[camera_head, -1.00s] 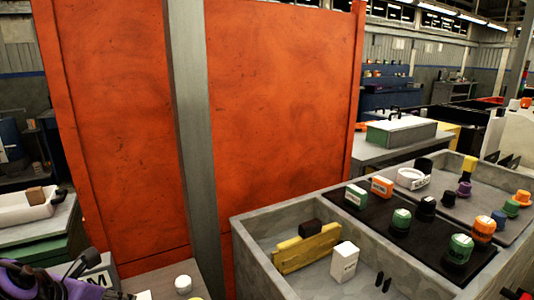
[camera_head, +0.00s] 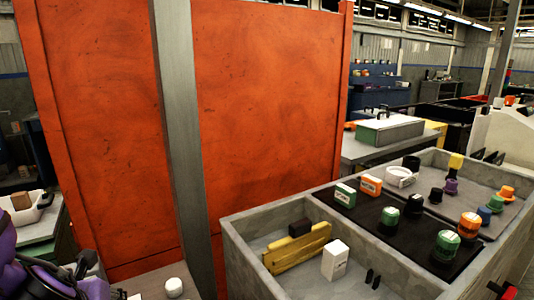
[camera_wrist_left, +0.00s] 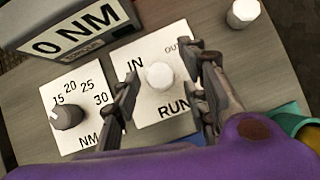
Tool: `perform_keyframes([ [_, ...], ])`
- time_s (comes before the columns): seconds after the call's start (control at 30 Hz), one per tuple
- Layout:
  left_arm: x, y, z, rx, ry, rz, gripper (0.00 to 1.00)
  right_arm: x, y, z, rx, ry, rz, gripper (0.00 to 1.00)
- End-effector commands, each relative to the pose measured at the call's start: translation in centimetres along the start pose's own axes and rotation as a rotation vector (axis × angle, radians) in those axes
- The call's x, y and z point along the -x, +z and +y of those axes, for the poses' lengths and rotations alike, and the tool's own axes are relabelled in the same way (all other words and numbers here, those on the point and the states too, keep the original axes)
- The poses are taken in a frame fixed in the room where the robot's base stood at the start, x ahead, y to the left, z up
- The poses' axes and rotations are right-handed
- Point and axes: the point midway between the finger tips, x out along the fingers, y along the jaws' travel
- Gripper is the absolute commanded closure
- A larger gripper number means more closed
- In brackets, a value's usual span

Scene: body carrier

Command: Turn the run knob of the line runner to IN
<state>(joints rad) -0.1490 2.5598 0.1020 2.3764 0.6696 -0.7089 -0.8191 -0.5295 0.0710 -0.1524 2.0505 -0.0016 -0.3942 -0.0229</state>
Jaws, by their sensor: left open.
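In the left wrist view the run knob (camera_wrist_left: 159,76) is a round white knob on a white plate (camera_wrist_left: 150,109) marked IN at its left, OUT at its upper right and RUN below. No pointer mark shows on it, so I cannot tell its setting. My left gripper (camera_wrist_left: 163,68) is open, with one dark finger on each side of the knob in the picture. I cannot tell whether a finger touches it. In the head view my purple left arm (camera_head: 22,272) is at the lower left. My right gripper is not in view.
Left of the run plate is a dark dial (camera_wrist_left: 67,115) marked 15 to 30 NM. A "0 NM" display box (camera_wrist_left: 75,31) stands behind it. A white cylinder (camera_wrist_left: 242,13) is at upper right. A grey bin (camera_head: 262,222) and orange panel (camera_head: 270,100) stand nearby.

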Motion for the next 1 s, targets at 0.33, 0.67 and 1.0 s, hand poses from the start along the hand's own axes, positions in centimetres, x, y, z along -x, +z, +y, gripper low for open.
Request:
perform_keyframes([
  [0.33,3.0,0.2,0.0,0.001,-0.001,-0.003,0.59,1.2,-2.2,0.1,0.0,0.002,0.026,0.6],
  [0.67,5.5,0.2,0.0,0.001,-0.001,-0.004,0.59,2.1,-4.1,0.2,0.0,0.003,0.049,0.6],
  [1.0,5.7,0.1,0.0,0.0,0.0,-0.001,0.59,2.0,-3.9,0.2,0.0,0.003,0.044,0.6],
])
